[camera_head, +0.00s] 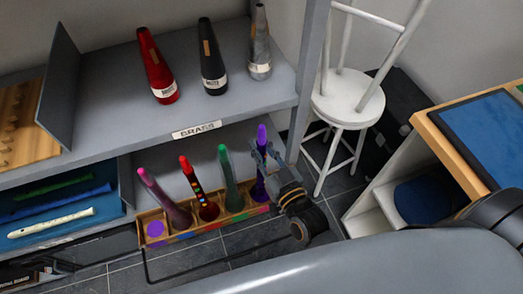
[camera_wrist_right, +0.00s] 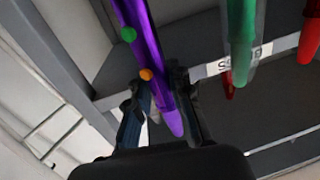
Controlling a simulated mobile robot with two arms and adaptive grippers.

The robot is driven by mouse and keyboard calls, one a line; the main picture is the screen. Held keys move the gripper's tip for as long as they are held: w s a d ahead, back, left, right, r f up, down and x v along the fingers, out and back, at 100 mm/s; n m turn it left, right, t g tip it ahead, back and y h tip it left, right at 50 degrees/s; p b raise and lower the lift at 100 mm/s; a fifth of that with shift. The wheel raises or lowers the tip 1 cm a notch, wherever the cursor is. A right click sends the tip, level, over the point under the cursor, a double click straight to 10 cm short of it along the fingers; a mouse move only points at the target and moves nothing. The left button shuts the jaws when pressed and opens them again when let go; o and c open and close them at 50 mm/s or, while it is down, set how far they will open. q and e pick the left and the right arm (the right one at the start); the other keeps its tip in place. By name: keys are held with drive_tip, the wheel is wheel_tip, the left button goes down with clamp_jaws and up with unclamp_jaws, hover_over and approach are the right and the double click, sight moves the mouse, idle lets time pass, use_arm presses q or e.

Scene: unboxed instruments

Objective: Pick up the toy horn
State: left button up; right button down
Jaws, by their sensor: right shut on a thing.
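A purple toy horn (camera_head: 262,134) stands upright at the right end of a low wooden rack (camera_head: 222,222). In the right wrist view the purple horn (camera_wrist_right: 143,42) passes between the fingers and carries a green and an orange dot. My right gripper (camera_head: 266,160) is shut on its upper part, and the fingers (camera_wrist_right: 160,95) lie on either side of it. The horn's bottom is partly hidden in the head view. A green horn (camera_head: 224,165), a red horn with coloured keys (camera_head: 196,182) and a pink-purple horn (camera_head: 165,200) stand to its left. My left gripper is not in view.
The grey shelf (camera_head: 110,110) overhangs the rack and holds red (camera_head: 157,66), black (camera_head: 211,60) and grey (camera_head: 260,45) horns. A shelf post (camera_head: 308,75) rises close behind my gripper. A white stool (camera_head: 347,95) stands to the right. Tiled floor (camera_head: 250,250) lies in front.

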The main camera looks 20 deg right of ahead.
drive_tip(key=s+r, duration=0.2)
drive_tip(key=s+a+r, duration=0.1)
drive_tip(key=r, duration=0.1)
drive_tip(key=shift+s+r+p, duration=0.25)
drive_tip(key=shift+s+p, duration=0.05)
drive_tip(key=shift+s, duration=0.05)
drive_tip(key=s+a+r, duration=0.2)
drive_tip(key=s+r, duration=0.2)
drive_tip(key=s, duration=0.5)
drive_tip(key=shift+a, duration=0.2)
drive_tip(key=shift+w+d+r, duration=0.1)
drive_tip(key=shift+w, duration=0.05)
